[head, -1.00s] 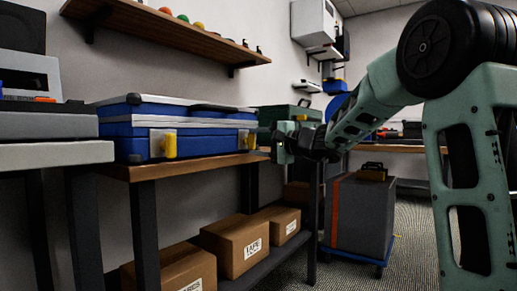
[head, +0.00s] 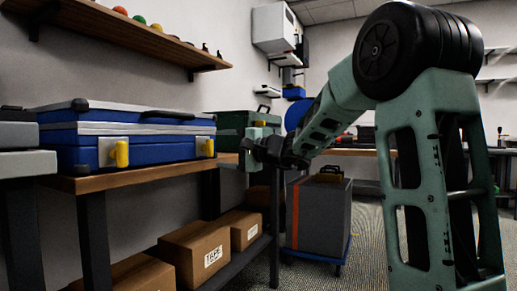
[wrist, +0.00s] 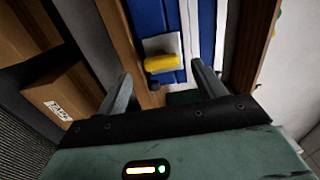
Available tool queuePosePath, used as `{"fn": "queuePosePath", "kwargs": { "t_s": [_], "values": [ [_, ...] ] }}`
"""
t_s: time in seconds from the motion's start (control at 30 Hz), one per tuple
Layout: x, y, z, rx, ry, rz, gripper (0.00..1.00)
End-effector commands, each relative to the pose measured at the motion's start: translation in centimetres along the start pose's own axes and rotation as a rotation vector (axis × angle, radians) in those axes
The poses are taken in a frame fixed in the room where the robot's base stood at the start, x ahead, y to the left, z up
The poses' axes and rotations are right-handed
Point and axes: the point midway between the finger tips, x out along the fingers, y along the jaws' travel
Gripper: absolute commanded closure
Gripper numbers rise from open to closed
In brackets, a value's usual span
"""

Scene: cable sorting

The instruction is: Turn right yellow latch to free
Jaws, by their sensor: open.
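A blue case with grey trim (head: 160,153) lies on the wooden shelf and has two yellow latches on its front. The right yellow latch (head: 208,147) is upright on a pale plate near the case's right end. The left yellow latch (head: 121,153) is also upright. My gripper (head: 250,148) is just right of the right latch, apart from it, at about its height. In the wrist view my gripper (wrist: 162,74) is open and empty. A yellow latch (wrist: 162,63), apparently the right one, shows between and beyond its fingers, not touching them.
A dark green case (head: 235,121) stands behind my gripper on the right. The wooden shelf edge (head: 150,176) runs below the blue case. Cardboard boxes (head: 200,248) sit on the lower shelf. A grey bin (head: 320,212) on a blue dolly stands right of the shelf.

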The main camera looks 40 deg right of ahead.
Motion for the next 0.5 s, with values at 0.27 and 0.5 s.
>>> {"fn": "queuePosePath", "kwargs": {
  "t_s": [0.27,0.5],
  "values": [
    [-6.8,-0.4,-0.1,0.0,0.004,0.0,0.31],
    [-11.7,-0.2,0.0,0.001,0.002,0.0,0.31]
  ]
}}
